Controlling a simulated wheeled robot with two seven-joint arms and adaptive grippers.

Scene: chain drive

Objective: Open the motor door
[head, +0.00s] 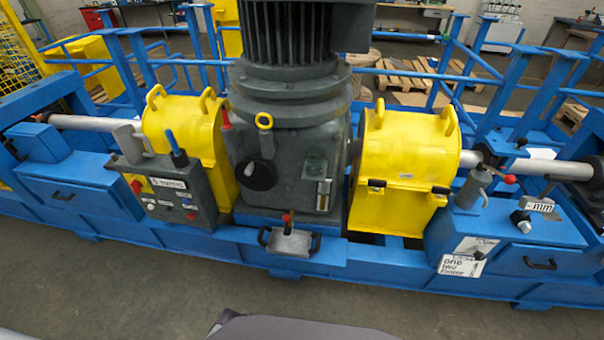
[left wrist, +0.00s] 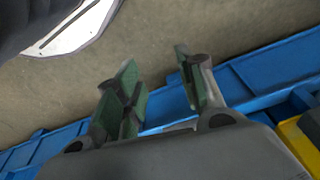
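The grey motor unit (head: 290,150) stands upright in the middle of the machine in the head view. Its front has a round black knob (head: 260,176) and a small glass gauge (head: 323,194). Below it, a small grey plate (head: 289,243) with a red-tipped lever and black side handles sits on the blue frame. I cannot tell which part is the motor door; no panel on the motor stands visibly open. My left gripper (left wrist: 155,82) is open and empty in the left wrist view, with floor and blue frame behind its fingers. My right gripper is not in view.
Yellow covers (head: 405,160) flank the motor. A grey control box (head: 168,192) stands at left. Blue boxes with black handles sit at the far left (head: 82,192) and right (head: 520,245). The floor (head: 130,295) in front is clear.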

